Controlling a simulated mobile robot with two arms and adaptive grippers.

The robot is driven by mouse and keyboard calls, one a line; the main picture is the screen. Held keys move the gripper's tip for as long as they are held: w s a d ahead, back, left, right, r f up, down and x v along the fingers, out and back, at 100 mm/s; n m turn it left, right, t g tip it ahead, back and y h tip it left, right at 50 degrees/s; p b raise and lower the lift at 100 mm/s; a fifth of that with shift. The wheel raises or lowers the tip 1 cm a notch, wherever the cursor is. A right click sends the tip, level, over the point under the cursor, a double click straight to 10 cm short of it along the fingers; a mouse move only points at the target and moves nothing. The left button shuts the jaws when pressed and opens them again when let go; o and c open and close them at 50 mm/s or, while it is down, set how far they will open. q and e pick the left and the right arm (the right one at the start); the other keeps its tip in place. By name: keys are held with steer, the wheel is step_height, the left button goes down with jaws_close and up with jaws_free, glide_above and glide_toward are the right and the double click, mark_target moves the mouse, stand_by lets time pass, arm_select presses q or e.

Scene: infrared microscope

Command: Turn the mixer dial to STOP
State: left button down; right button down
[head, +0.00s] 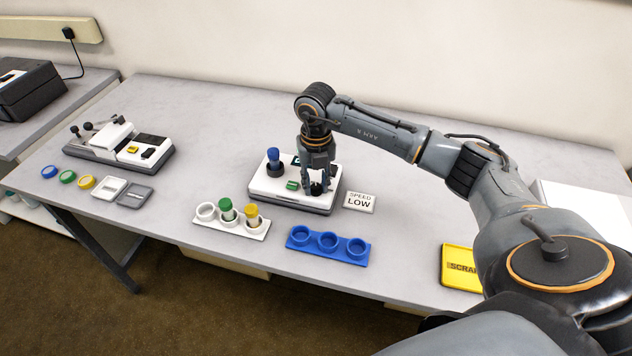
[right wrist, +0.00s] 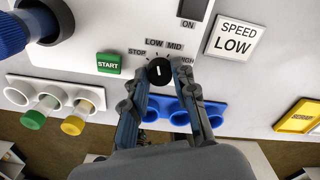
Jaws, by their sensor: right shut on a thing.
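The mixer (head: 268,193) is a white box with a dark base in the middle of the table. Its black dial (right wrist: 159,71) sits under the printed labels STOP, LOW, MID and HIGH; its white mark points up, roughly toward LOW. My right gripper (right wrist: 161,84) is shut on the dial, one finger at each side. In the head view my right gripper (head: 317,187) reaches down from above onto the mixer's right front and hides most of the dial. A sign (head: 359,202) to the mixer's right reads SPEED LOW. My left gripper is not in view.
A green START button (right wrist: 108,64) is left of the dial. A blue-capped vial (head: 273,158) stands in the mixer. In front are a white rack (head: 245,228) with green and yellow vials and an empty blue rack (head: 312,248). A yellow scrap tray (head: 457,253) lies right.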

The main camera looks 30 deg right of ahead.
mark_target(316, 186)
steer(key=shift+f+n+b, duration=0.1)
steer(key=shift+n+b, duration=0.25)
steer(key=shift+n, duration=0.05)
steer(key=n+b, duration=0.3)
steer(key=n, duration=0.1)
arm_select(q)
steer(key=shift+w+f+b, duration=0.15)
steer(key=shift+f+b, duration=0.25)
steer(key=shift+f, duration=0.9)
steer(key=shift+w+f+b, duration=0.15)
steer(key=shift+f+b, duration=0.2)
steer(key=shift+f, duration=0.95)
arm_select(e)
steer(key=shift+n, duration=1.6)
steer(key=c, duration=1.1)
jaws_free()
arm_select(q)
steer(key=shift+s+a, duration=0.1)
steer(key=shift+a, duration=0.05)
arm_select(e)
steer(key=shift+o, duration=0.2)
step_height(316, 186, up, 12)
